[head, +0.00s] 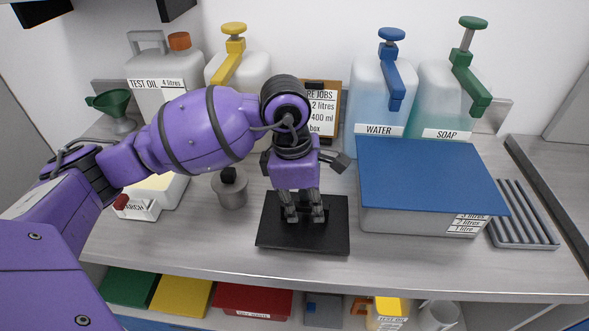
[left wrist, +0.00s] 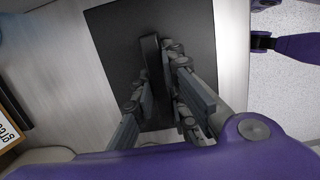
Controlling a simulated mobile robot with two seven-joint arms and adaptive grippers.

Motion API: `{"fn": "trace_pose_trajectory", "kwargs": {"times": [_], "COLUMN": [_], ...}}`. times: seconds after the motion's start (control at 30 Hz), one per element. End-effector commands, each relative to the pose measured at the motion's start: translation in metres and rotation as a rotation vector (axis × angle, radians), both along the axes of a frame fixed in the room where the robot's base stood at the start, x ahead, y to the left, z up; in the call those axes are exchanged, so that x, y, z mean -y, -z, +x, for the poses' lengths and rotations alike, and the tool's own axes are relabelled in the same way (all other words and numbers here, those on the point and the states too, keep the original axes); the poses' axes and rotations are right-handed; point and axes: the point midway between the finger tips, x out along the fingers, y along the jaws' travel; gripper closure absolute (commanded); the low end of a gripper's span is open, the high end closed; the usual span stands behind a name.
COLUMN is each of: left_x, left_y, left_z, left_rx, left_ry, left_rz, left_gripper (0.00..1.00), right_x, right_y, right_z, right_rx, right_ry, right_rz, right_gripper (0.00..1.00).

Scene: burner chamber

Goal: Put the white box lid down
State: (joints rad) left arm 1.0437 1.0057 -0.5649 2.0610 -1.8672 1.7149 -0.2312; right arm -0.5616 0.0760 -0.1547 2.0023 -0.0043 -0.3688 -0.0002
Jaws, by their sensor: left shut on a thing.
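The lid (head: 330,240) is a flat black square plate with a raised bar handle (left wrist: 151,55). My left gripper (head: 303,215) points down over it, its fingers closed on the handle; it also shows in the left wrist view (left wrist: 160,85). The plate is level, at or just above the worktop; I cannot tell whether it touches. A white box (head: 172,188) with a partly hidden label stands to the left, partly behind my arm, with a pale yellowish area at its top. My right gripper is not in view.
A grey box with a blue lid (head: 425,175) stands right of the plate, with a ribbed grey rack (head: 524,215) beyond it. A small metal pot (head: 230,190) is at left. Bottles line the back. The worktop (head: 200,245) is clear at front left.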

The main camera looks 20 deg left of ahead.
Motion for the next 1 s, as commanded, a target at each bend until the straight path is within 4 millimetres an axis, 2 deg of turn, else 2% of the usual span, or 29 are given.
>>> {"fn": "trace_pose_trajectory", "kwargs": {"times": [0.07,0.1,0.2,0.5,0.63,0.77,1.0], "left_x": [0.000,0.000,0.000,0.000,0.000,-0.004,-0.011], "left_y": [0.003,0.002,0.002,0.001,-0.009,-0.030,-0.082], "left_z": [0.000,0.000,0.000,0.001,0.001,0.001,-0.001], "left_rx": [0.000,0.001,0.001,0.001,0.005,0.007,0.006], "left_ry": [0.001,0.001,0.001,0.001,0.000,0.000,0.000], "left_rz": [0.000,0.000,0.000,-0.001,-0.001,0.001,0.001], "left_gripper": [1.00,0.82,0.69,0.68,0.68,0.68,0.68], "right_x": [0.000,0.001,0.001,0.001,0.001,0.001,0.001], "right_y": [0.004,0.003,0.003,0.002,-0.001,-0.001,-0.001], "right_z": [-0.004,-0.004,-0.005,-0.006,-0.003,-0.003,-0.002], "right_rx": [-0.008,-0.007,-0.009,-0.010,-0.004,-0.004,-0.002], "right_ry": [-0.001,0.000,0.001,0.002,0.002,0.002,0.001], "right_rz": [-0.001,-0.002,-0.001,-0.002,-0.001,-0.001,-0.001], "right_gripper": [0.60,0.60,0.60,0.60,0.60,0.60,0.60]}}
